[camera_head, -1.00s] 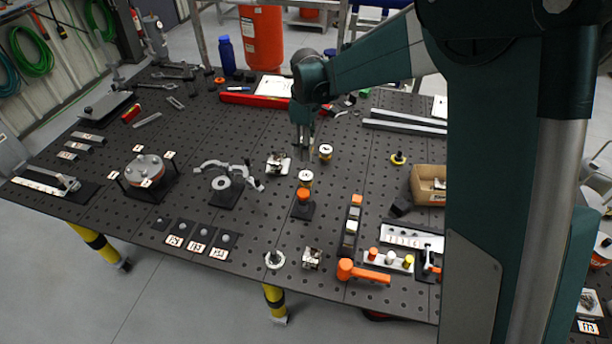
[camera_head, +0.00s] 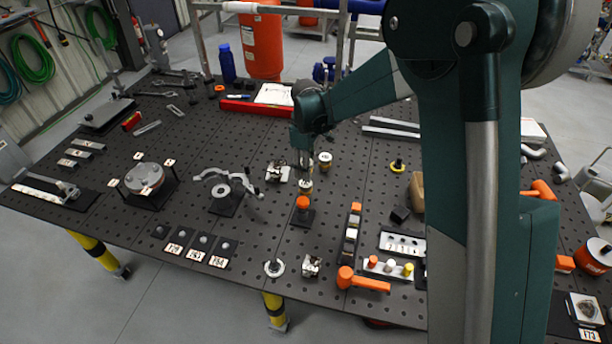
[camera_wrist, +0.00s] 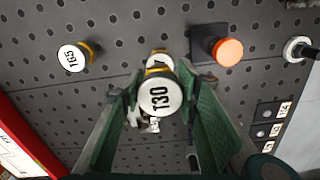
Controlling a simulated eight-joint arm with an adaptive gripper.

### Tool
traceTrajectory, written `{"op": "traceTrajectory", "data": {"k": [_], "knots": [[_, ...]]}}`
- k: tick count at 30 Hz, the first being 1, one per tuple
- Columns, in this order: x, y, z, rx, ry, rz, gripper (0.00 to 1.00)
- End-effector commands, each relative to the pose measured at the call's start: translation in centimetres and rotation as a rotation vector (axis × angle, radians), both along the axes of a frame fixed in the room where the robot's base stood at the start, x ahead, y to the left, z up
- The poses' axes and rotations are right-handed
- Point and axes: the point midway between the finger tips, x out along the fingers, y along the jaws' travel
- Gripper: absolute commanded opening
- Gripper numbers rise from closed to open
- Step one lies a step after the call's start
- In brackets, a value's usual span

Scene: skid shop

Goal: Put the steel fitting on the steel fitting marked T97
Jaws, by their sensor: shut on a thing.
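My gripper (camera_head: 304,165) points down over the pegboard table. In the wrist view its green fingers (camera_wrist: 158,112) are shut on a round steel fitting with a white face that reads T30 (camera_wrist: 160,96). Just behind it stands another fitting (camera_wrist: 157,60) with a yellow band; its label is mostly covered. That fitting shows in the head view (camera_head: 306,187) just below my fingertips. I cannot tell whether the two touch. A third fitting, apparently marked T65 (camera_wrist: 73,58), stands apart; in the head view it is to the right of my gripper (camera_head: 325,160).
An orange-capped piece on a dark base (camera_head: 303,204) stands close in front of the fittings. A small metal clamp (camera_head: 278,171) is to the left. A red bar (camera_head: 247,107) lies behind. Bare pegboard (camera_head: 345,185) lies to the right.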

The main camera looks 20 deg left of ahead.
Motion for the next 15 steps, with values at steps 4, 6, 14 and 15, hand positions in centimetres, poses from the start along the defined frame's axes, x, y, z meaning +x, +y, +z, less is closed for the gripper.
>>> {"op": "traceTrajectory", "data": {"k": [4,6,14,15], "knots": [[0.0,0.0,-0.2,0.0,0.0,0.0,0.17],[0.0,0.0,-0.7,0.0,0.0,0.0,0.17],[0.0,0.0,-3.2,0.0,0.0,0.0,0.17],[0.0,0.0,-3.5,0.0,0.0,0.0,0.17]]}}
